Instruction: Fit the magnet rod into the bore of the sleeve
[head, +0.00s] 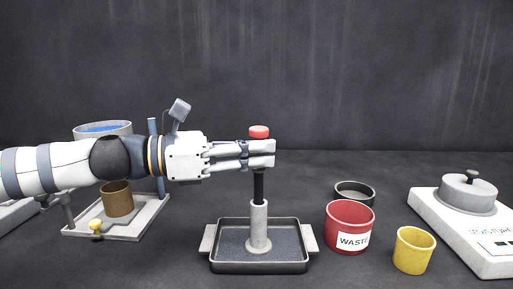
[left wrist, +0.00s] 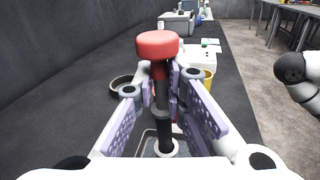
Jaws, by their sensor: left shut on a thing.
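The magnet rod has a red knob (head: 259,132) and a dark shaft (head: 259,186), and stands upright in the head view. My left gripper (head: 262,153) is shut on the rod just below the knob. The grey sleeve (head: 259,222) stands upright below it on a round foot in the tray. The shaft's lower end meets the sleeve's top, in line with it; I cannot tell how far it is inside the bore. The left wrist view shows the red knob (left wrist: 157,44) between the gripper's fingers. My right gripper is not in view.
The dark tray (head: 259,267) has side handles. To its right are a red waste cup (head: 349,223), a black ring-shaped dish (head: 355,187), a yellow cup (head: 414,250) and a white scale-like device (head: 455,231). A brown cup (head: 117,199) stands on a stand at left, under my arm.

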